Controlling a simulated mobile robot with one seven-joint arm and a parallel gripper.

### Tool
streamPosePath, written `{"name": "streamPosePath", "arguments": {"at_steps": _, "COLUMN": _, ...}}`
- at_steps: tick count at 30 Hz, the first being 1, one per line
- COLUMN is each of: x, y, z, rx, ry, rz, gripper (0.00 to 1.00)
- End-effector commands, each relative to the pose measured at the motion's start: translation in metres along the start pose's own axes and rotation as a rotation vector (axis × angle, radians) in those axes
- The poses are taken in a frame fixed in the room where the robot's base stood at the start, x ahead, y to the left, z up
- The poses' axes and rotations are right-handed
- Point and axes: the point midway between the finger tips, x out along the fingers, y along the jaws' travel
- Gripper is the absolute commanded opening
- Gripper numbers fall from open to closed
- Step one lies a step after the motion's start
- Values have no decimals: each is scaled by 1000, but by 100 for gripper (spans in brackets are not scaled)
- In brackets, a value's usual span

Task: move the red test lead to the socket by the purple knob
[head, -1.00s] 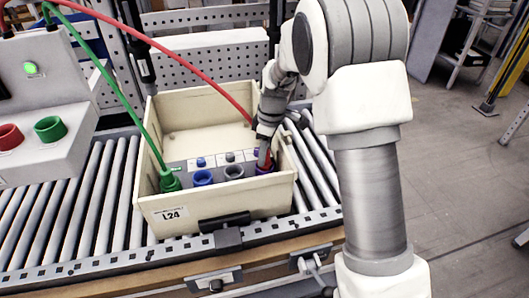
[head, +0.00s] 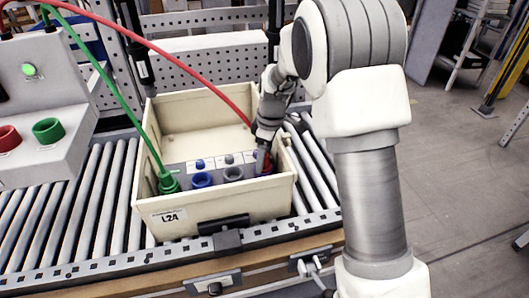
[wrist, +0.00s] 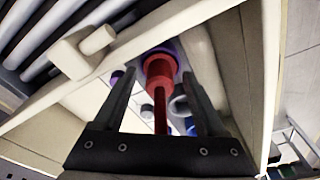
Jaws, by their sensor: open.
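The red test lead's plug (wrist: 158,76) stands in the socket with the purple rim (wrist: 172,44), at the right end of the row in the bin. Its red cable (head: 190,73) arcs over from the upper left. My gripper (wrist: 158,100) is open, with one finger on each side of the red plug and visible gaps between. In the head view the red plug (head: 266,168) shows just beside my fingertips.
A green lead's plug (head: 168,183) sits at the row's left end. A blue socket (head: 201,180) and a grey socket (head: 233,174) stand empty between. The cream bin's walls (head: 215,207) surround them closely. A console (head: 45,110) stands left.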

Motion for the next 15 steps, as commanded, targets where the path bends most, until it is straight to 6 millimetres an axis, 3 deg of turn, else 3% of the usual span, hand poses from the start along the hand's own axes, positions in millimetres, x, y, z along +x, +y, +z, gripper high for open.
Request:
{"name": "streamPosePath", "arguments": {"at_steps": 5, "x": -16, "y": 1, "z": 0, "rx": 0, "ry": 2, "rz": 3, "gripper": 74}}
{"name": "streamPosePath", "arguments": {"at_steps": 15, "x": -97, "y": 1, "z": 0, "rx": 1, "ry": 3, "rz": 6, "gripper": 74}}
